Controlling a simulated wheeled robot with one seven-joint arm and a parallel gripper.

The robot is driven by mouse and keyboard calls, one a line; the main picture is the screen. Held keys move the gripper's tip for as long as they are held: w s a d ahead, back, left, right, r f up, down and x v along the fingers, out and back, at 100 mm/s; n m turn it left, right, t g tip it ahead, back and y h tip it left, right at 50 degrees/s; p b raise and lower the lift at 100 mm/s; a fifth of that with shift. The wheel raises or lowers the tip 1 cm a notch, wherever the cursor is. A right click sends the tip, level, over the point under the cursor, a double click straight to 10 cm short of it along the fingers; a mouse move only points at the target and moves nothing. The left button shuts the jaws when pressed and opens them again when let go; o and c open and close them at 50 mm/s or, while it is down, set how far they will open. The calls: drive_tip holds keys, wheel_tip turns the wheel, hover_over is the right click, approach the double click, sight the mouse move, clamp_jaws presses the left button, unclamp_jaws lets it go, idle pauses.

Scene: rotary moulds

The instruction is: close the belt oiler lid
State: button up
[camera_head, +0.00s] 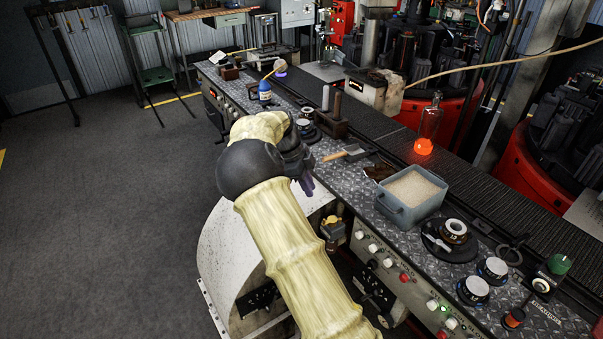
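No part is clearly marked as the belt oiler. A dark brown box (331,124) with upright pieces stands beside the conveyor belt (395,137); I cannot tell whether it is the oiler or whether one upright piece is its lid. My cream arm with a black joint reaches up from the bottom middle. My gripper (306,184) is mostly hidden behind the wrist, at the near edge of the metal bench, left of and nearer than the brown box. Its fingers cannot be made out clearly, nor whether they hold anything.
A brush (345,153), a grey bin of sand (410,198) and a black dish with a ring (450,239) lie on the patterned bench, right of my wrist. A glowing orange bottle (427,130) stands on the belt. A blue bottle (265,92) stands farther back. Open floor lies left.

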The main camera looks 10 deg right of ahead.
drive_tip(key=v, duration=0.5)
drive_tip(key=shift+d, duration=0.1)
drive_tip(key=shift+d, duration=0.1)
drive_tip(key=s+d+n+t+y+p, duration=0.1)
drive_tip(key=s+d+n+y+p, duration=0.15)
drive_tip(key=s+n, duration=0.7)
drive_tip(key=s+a+n+t+y+p, duration=0.1)
drive_tip(key=s+a+n, duration=0.1)
drive_tip(key=s+n, duration=0.5)
drive_tip(key=s+a+r+n+t, duration=0.1)
drive_tip(key=s+a+n+t, duration=0.1)
drive_tip(key=s+n, duration=0.4)
drive_tip(key=s, duration=0.5)
drive_tip(key=shift+s+a+r+n+t+y+p, duration=0.2)
drive_tip(key=shift+s+r+n+t+y+p, duration=0.1)
drive_tip(key=shift+n+y+p, duration=0.1)
